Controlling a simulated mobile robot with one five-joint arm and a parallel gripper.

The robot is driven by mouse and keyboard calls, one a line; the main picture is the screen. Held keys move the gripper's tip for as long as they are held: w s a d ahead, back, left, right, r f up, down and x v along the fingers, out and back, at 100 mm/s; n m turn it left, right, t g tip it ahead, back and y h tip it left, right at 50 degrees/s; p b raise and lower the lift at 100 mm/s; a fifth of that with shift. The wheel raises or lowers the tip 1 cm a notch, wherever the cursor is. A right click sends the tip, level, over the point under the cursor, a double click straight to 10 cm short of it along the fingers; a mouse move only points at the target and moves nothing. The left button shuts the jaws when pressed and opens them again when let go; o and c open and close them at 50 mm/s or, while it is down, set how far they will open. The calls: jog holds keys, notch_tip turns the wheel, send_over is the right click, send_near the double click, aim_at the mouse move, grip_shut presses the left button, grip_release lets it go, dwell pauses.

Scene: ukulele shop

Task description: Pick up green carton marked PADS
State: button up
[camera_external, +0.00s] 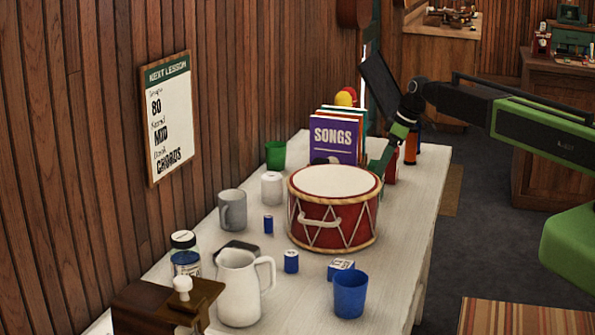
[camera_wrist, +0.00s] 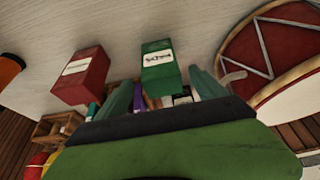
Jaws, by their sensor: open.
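The green carton (camera_wrist: 158,68) shows in the wrist view with a white label on its face, too small to read. It stands just ahead of my gripper (camera_wrist: 160,78), roughly between the lines of the two fingers. The fingers are spread apart and hold nothing; I cannot tell whether the carton's near end is between them. In the external view my gripper (camera_external: 384,156) reaches down behind the drum. The green carton cannot be told apart there.
A red carton (camera_wrist: 82,76) stands left of the green one in the wrist view. The red drum (camera_external: 332,215) is close on the other side. Songbooks (camera_external: 333,138), a green cup (camera_external: 276,155) and an orange bottle (camera_external: 411,150) stand nearby on the white table (camera_external: 405,250).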

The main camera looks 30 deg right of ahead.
jog(key=b+x, duration=0.4)
jog(key=x, duration=0.1)
jog(key=shift+w+a, duration=0.1)
jog(key=shift+a, duration=0.15)
jog(key=shift+r, duration=0.2)
jog(key=c, duration=1.5)
jog(key=shift+c, duration=0.2)
jog(key=shift+r, duration=0.1)
